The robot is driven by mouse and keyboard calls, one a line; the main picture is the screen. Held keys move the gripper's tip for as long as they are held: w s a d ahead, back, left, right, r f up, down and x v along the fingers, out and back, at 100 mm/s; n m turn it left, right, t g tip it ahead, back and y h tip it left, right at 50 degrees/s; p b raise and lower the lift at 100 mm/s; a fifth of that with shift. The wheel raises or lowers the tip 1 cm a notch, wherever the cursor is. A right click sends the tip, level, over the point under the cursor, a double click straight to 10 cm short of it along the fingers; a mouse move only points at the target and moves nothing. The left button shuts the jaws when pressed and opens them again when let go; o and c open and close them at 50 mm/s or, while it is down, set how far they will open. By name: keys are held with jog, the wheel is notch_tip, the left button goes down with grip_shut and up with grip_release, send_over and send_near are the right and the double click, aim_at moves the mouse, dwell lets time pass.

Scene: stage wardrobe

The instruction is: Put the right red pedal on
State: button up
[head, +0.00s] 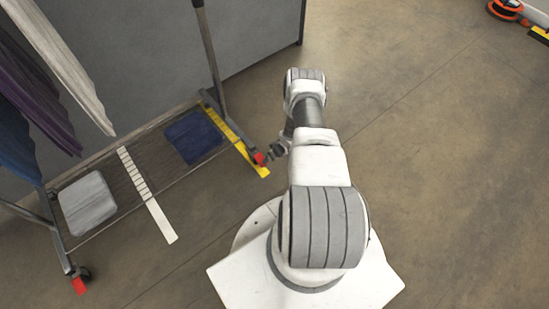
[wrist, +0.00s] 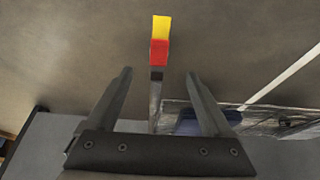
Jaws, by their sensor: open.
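The right red pedal (head: 260,158) is a small red tab at the foot of the rack's right-hand upright, by the end of a yellow floor strip. In the wrist view the red pedal (wrist: 159,52) lies straight ahead, just beyond the fingertips and centred between them. My gripper (head: 273,151) is close beside it on the right in the head view. In the wrist view my gripper (wrist: 158,73) is open and empty, apart from the pedal. Whether the pedal is up or pressed down I cannot tell. The left red pedal (head: 79,286) is at the rack's near left wheel.
The clothes rack (head: 212,55) carries hanging garments (head: 45,75). Its low wire shelf holds a grey folded cloth (head: 87,203) and a blue one (head: 193,136). A white strip (head: 158,215) and the yellow strip (head: 238,150) lie by it.

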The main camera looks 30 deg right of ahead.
jog(key=shift+s+r, duration=0.2)
jog(key=shift+r, duration=0.25)
dwell(0.4)
